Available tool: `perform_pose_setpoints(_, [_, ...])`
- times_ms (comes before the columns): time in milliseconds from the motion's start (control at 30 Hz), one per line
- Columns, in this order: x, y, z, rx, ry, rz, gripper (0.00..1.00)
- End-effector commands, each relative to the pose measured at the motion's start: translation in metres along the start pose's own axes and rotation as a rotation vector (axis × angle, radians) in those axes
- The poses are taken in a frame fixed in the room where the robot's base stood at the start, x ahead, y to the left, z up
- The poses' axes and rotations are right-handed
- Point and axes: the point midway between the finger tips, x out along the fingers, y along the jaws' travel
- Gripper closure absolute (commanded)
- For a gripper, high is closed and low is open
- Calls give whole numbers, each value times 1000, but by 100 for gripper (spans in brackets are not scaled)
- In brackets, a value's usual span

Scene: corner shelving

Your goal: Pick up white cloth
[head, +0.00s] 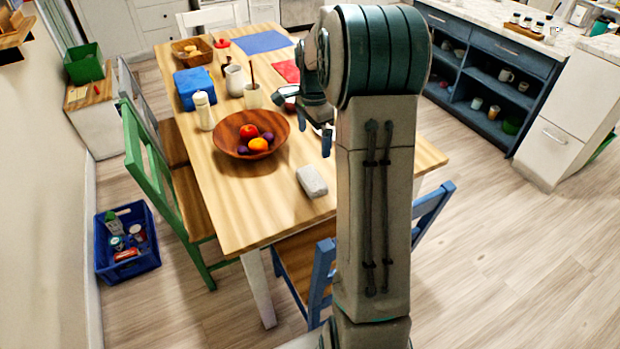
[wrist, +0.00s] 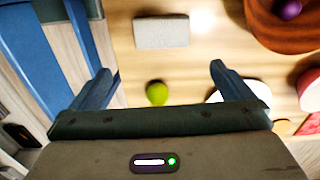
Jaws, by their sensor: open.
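The white cloth (head: 312,181), a folded pale grey-white block, lies flat on the wooden table near its front edge, right of the fruit bowl. In the wrist view the cloth (wrist: 161,33) lies near the top centre, beyond my fingertips and not between them. My gripper (wrist: 160,72) is open and empty, with its two blue fingers wide apart. In the head view my gripper hangs above the table, behind the cloth and partly hidden by my arm.
A wooden fruit bowl (head: 230,146) stands left of the cloth. A green round fruit (wrist: 157,93) and a white plate (wrist: 252,90) lie below my gripper. A blue chair (head: 320,278) stands at the table's front edge. Bare table surrounds the cloth.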

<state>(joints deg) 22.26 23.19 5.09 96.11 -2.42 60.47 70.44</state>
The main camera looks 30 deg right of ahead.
Motion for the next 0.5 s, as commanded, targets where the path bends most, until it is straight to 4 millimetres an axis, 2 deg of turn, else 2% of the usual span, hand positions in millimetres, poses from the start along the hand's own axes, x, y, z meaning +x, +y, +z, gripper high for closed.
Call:
perform_pose_setpoints(167, [18,-5,-8,50,-5,8,0])
perform_pose_setpoints(500, [79,-4,-6,48,-5,8,0])
